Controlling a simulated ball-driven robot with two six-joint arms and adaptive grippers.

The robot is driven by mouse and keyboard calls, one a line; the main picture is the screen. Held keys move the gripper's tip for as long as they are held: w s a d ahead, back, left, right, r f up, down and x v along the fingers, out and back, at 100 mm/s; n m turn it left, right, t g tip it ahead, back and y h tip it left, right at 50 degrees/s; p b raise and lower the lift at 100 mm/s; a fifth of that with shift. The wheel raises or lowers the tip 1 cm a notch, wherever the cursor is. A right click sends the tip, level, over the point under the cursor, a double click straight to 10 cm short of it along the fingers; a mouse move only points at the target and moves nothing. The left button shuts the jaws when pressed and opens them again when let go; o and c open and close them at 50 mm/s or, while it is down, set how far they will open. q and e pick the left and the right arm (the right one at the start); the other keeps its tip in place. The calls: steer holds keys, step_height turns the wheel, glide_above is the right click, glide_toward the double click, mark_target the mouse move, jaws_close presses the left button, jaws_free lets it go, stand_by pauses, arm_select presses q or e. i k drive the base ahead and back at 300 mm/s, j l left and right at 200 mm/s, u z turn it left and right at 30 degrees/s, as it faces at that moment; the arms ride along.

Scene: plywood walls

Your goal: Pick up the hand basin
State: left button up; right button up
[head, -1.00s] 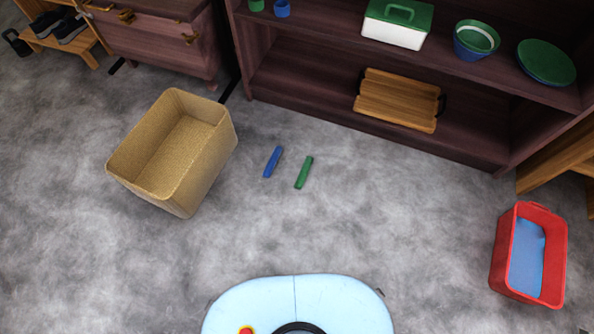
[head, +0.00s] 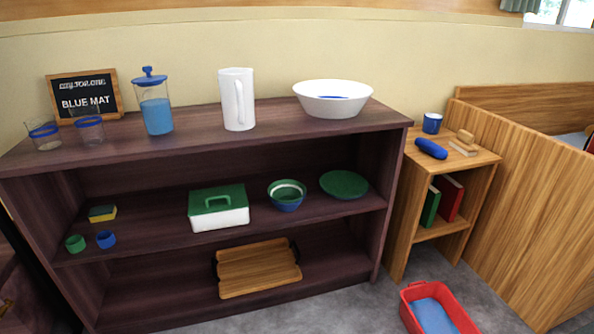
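A white hand basin (head: 333,99), a wide round bowl, stands upright on the right part of the dark shelf unit's top (head: 270,124). Something blue shows inside it, too small to make out. A tall white pitcher (head: 237,99) stands to its left. Neither of my grippers is in the head view, so I cannot see whether they are open or shut.
The top also holds a blue-lidded jug (head: 155,103), two glasses and a "BLUE MAT" sign (head: 86,95). A small wooden cabinet (head: 462,163) stands at the right. A red tub (head: 437,309) sits on the floor before it.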

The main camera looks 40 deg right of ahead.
mark_target(321, 98)
steer(key=z, duration=1.35)
